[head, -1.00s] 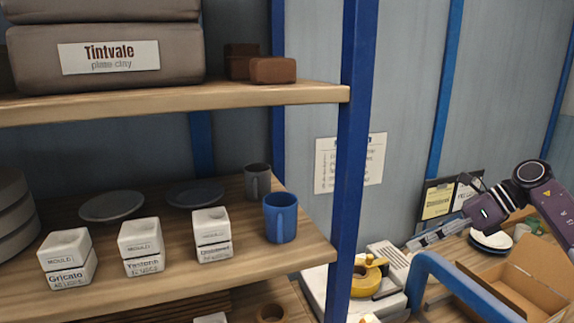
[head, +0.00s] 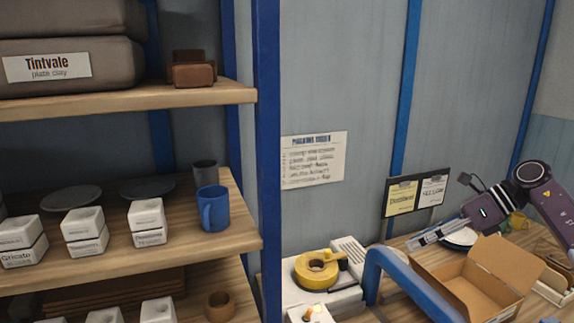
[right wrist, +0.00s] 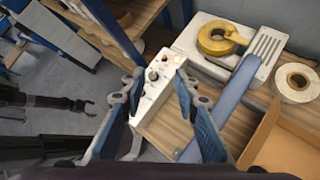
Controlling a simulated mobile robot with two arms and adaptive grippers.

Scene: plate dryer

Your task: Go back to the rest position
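My right gripper (head: 422,240) reaches in from the right in the head view, above the workbench and left of the open cardboard box. In the right wrist view its two fingers (right wrist: 160,105) stand apart with nothing between them. Below them lie a white control panel with knobs (right wrist: 160,82) and the wooden bench top (right wrist: 168,122). My left gripper does not show in the head view.
A shelf with a blue upright (head: 267,150) stands left, holding a blue mug (head: 213,209) and white moulds. A blue rail (head: 412,282) runs beside the cardboard box (head: 465,288). A yellow tape roll (head: 316,269) sits on a white machine (head: 348,250).

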